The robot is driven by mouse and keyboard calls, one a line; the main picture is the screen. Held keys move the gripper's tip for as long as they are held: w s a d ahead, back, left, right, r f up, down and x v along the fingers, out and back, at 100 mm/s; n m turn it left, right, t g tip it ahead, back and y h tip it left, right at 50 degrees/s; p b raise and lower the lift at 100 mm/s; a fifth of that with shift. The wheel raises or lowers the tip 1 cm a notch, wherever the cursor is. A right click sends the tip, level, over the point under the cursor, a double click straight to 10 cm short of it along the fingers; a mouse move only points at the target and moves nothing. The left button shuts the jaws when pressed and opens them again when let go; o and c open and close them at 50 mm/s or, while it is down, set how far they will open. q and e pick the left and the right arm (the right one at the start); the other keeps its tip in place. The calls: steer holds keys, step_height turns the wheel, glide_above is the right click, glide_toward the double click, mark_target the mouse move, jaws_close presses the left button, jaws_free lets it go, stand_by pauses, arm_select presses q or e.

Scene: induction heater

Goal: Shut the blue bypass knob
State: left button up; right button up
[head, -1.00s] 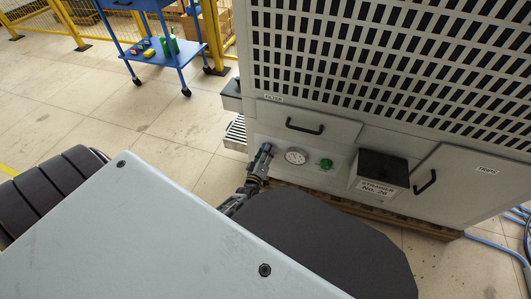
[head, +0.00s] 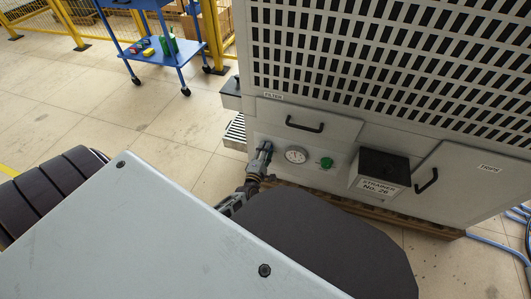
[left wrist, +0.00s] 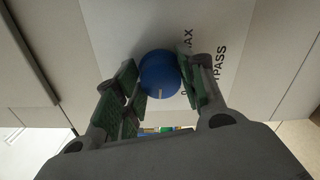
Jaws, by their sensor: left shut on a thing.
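The blue bypass knob (left wrist: 159,68) shows in the left wrist view, round, with a short pale mark near its lower edge. It sits on a light panel with the lettering "BYPASS" and a partly covered "MAX" to its right. My left gripper (left wrist: 165,82) has its green-padded fingers on both sides of the knob and is shut on it. In the head view my left gripper (head: 261,158) is at the lower left of the machine's front, left of the dial, and hides the knob. My right gripper is out of view.
The heater cabinet (head: 334,142) carries a white dial (head: 296,155), a green knob (head: 326,163) and a black-topped strainer box (head: 383,167) right of my left gripper. A blue cart (head: 180,47) stands at the back left. Open floor lies left of the cabinet.

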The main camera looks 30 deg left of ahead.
arm_select(q)
steer(key=n+b, duration=0.4)
steer(key=n, duration=0.6)
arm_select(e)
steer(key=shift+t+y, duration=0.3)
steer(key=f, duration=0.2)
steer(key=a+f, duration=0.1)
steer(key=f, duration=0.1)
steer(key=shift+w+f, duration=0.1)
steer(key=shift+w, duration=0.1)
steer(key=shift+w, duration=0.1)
arm_select(q)
steer(key=o, duration=0.9)
steer(key=shift+o, duration=0.6)
